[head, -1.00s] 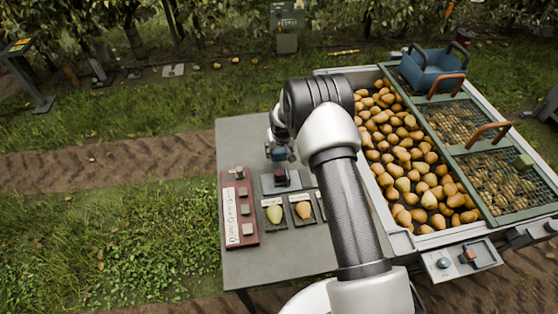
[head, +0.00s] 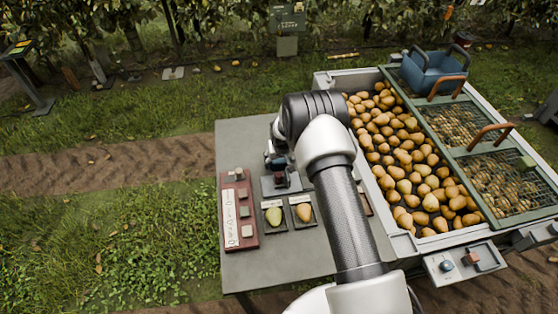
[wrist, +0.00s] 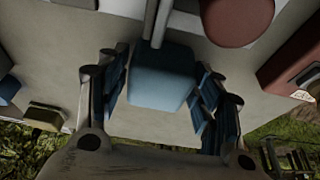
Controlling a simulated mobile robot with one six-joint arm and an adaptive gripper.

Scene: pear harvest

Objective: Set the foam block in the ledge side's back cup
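A smooth blue block (wrist: 163,75), which I take to be the foam block, sits between the blue-padded fingers of my gripper (wrist: 163,90) in the wrist view. In the head view my gripper (head: 277,160) is low over the table's back part, just behind a small grey plate (head: 268,188) with a reddish knob (head: 280,178). My arm hides part of the table to the right. I cannot make out the back cup or the ledge for certain.
A red board (head: 239,205) with several small blocks lies left on the grey table (head: 280,262). A pear-filled bin (head: 402,244) with mesh lids and a blue basket (head: 432,68) stands at right.

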